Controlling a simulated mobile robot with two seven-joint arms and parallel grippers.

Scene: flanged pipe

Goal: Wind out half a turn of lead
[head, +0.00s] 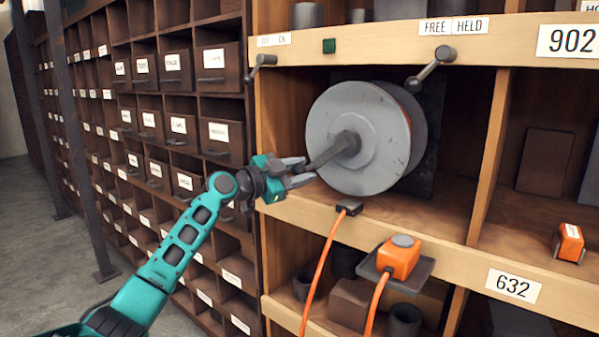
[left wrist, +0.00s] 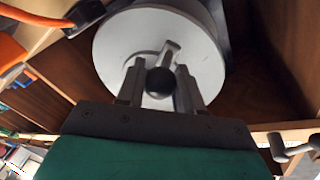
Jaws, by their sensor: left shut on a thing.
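A grey reel (head: 350,140) with a flat round face sits in the shelf bay, with an orange edge of lead (head: 408,108) at its back. A dark crank (head: 335,150) projects from its centre. My left gripper (head: 298,172) is shut on the crank's end, left of the reel face. In the left wrist view the gripper's fingers (left wrist: 160,88) stand either side of the crank's round dark knob (left wrist: 160,81), in front of the reel face (left wrist: 125,45). An orange lead (head: 320,265) hangs from a dark guide (head: 349,208) on the shelf edge. My right gripper is not in view.
A lever (head: 432,68) sits under the "FREE HELD" label (head: 453,26), and another lever (head: 262,66) is at the left post. An orange plug (head: 399,256) rests on a small dark bracket (head: 420,268) below the reel. Drawers (head: 222,66) fill the left.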

